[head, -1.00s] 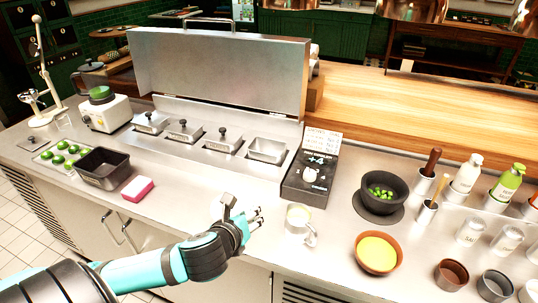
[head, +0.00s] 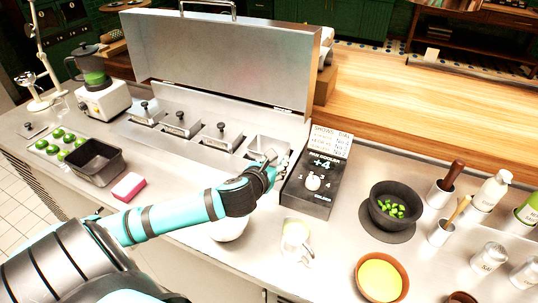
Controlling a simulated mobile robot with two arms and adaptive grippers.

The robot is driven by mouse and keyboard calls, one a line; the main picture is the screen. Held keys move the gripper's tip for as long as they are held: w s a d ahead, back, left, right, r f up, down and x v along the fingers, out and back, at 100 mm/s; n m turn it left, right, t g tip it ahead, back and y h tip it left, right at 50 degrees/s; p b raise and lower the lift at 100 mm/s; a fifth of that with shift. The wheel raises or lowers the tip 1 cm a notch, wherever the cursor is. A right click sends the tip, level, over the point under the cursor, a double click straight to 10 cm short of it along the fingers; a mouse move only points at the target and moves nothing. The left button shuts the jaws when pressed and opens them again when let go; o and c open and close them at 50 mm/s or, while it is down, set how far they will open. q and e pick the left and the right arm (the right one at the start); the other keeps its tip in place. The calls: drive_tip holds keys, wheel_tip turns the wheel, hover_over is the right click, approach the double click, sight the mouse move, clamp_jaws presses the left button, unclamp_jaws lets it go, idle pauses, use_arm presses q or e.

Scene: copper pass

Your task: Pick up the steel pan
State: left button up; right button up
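The steel pan (head: 262,143) is a small open metal pan at the right end of the row of pans set in the counter under the raised steel hood. It has no lid, and its front right part is hidden by my gripper. My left gripper (head: 276,158) reaches in from the left and is over the front right edge of this pan. Its fingers look apart, with nothing seen between them. I cannot tell if they touch the rim. My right gripper is not in view.
Several lidded pans (head: 180,125) stand left of it. A dark dial box (head: 312,190) is close on the right. A glass mug (head: 297,240), a black mortar (head: 392,208) and a yellow-filled bowl (head: 380,278) stand nearer. A pink-white sponge (head: 129,187) lies left.

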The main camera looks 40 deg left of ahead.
use_arm(q)
drive_tip(key=x, duration=0.3)
drive_tip(key=shift+w+f, duration=0.1)
drive_tip(key=shift+w, duration=0.15)
drive_tip(key=shift+w+a+f, duration=0.2)
drive_tip(key=shift+w+f, duration=0.05)
drive_tip(key=shift+w, duration=0.3)
drive_tip(key=shift+w+p, duration=0.2)
drive_tip(key=shift+p, duration=0.15)
drive_tip(key=p+x, duration=0.1)
drive_tip(key=x, duration=0.3)
drive_tip(key=shift+w, duration=0.3)
drive_tip(key=shift+w+a, duration=0.1)
clamp_jaws()
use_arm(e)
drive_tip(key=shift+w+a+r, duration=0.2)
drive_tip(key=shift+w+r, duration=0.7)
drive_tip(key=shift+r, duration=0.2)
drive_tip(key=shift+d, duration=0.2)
